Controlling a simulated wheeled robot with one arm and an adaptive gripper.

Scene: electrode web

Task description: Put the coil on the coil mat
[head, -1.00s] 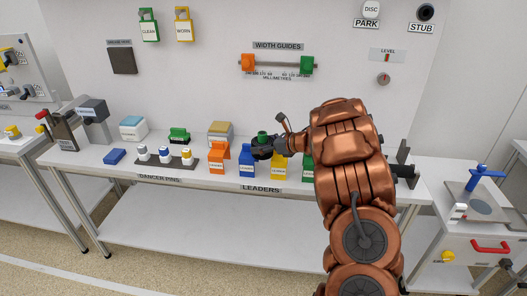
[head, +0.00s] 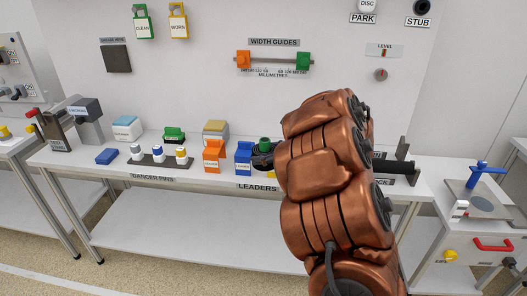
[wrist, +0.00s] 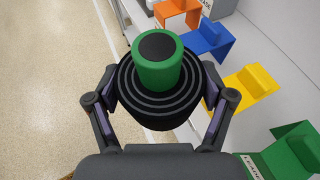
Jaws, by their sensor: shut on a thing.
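The coil (wrist: 157,108) is a black ringed disc around a green core with a dark centre. In the wrist view, my gripper (wrist: 163,88) is shut on it, a finger at each side, with the core facing the camera. Behind the coil are the bench's front edge and the floor, so it appears held up near that edge. I cannot make out the coil mat in either view.
An orange leader (head: 214,157), a blue leader (head: 243,158) and, in the wrist view, a yellow leader (wrist: 250,90) and a green leader (wrist: 288,152) line the bench front. Dancer pins (head: 159,154) stand left. A side table (head: 487,205) is at right.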

